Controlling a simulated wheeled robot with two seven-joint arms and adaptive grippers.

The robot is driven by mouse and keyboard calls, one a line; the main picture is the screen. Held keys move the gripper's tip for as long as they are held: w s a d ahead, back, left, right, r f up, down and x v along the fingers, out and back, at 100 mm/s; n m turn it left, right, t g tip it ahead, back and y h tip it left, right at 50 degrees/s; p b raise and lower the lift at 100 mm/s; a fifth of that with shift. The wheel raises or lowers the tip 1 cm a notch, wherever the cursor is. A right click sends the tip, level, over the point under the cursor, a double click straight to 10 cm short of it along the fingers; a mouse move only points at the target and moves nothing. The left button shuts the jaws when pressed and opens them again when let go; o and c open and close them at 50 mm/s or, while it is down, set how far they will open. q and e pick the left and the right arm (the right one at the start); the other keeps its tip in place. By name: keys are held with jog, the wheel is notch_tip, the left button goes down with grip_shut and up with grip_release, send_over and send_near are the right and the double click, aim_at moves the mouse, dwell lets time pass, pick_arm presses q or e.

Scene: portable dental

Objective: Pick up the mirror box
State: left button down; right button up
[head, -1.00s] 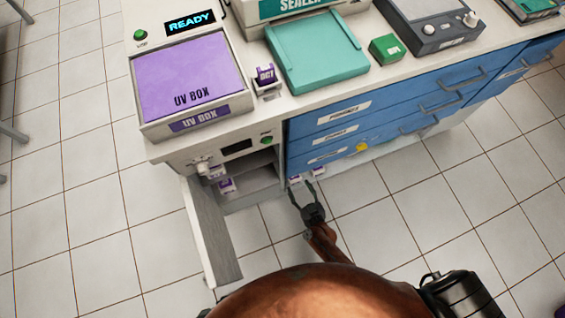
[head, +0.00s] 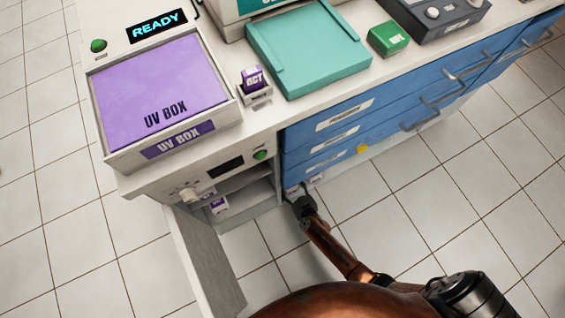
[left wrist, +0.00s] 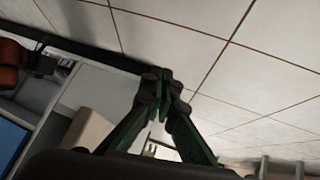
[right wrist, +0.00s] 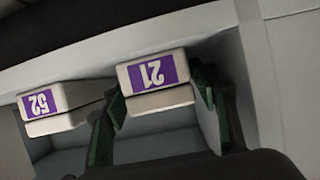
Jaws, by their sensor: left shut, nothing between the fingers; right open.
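White boxes with purple number labels stand in the low space of the cabinet, and I cannot tell from the labels which is the mirror box. In the right wrist view a box marked 21 (right wrist: 153,74) lies between the fingers of my open right gripper (right wrist: 160,115). A box marked 52 (right wrist: 42,102) is left of it. In the head view my right gripper (head: 301,207) is low at the cabinet front, right of the open compartment, its fingers partly hidden. My left gripper (left wrist: 161,92) is shut and empty in the left wrist view, away from the boxes.
An open door (head: 205,262) stands out from the cabinet's left side. Another labelled box (head: 219,205) is in the open compartment. Blue drawers (head: 385,120) with handles overhang on the right. The UV box (head: 160,90) is on top. The tiled floor in front is clear.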

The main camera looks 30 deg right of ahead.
jog(key=shift+w+f, duration=0.15)
jog(key=shift+w, duration=0.35)
jog(key=shift+c, duration=0.2)
jog(key=c, duration=1.3)
